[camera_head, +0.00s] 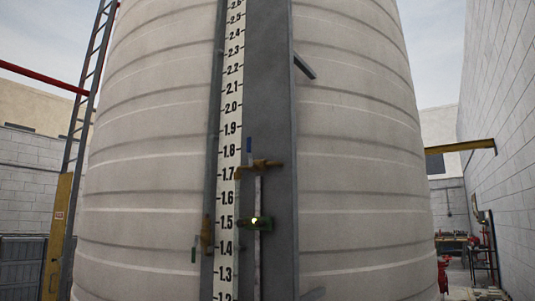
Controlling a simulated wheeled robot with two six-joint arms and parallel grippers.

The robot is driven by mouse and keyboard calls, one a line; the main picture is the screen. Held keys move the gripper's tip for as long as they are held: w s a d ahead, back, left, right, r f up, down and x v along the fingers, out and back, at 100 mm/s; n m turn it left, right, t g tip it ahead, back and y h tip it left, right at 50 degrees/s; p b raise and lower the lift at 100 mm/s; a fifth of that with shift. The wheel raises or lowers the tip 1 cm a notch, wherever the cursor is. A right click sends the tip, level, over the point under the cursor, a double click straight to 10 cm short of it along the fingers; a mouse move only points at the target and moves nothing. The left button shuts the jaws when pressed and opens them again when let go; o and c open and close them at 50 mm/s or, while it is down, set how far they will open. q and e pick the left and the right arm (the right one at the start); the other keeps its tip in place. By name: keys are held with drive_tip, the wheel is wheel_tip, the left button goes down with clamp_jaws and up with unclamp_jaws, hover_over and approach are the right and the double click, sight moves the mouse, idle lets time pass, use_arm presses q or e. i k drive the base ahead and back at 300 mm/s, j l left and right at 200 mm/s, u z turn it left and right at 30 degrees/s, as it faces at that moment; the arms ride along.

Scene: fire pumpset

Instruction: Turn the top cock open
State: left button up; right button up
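A brass-coloured cock (258,165) sits on the grey gauge board (275,110), level with about 1.7 on the scale. A short blue part (249,145), which looks like its lever, stands upright above the cock's left part. A thin vertical tube (257,197) runs down from the cock. Neither of my grippers shows in the head view, so nothing of mine is at the cock.
A white scale strip (230,130) runs beside the board on a large ribbed tank (150,170). Another brass fitting (206,233) is lower left. A ladder (84,90) stands left.

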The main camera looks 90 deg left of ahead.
sight(249, 139)
drive_tip(key=u, duration=1.8)
drive_tip(key=l+u, duration=0.15)
drive_tip(key=u, duration=1)
drive_tip(key=i, duration=0.05)
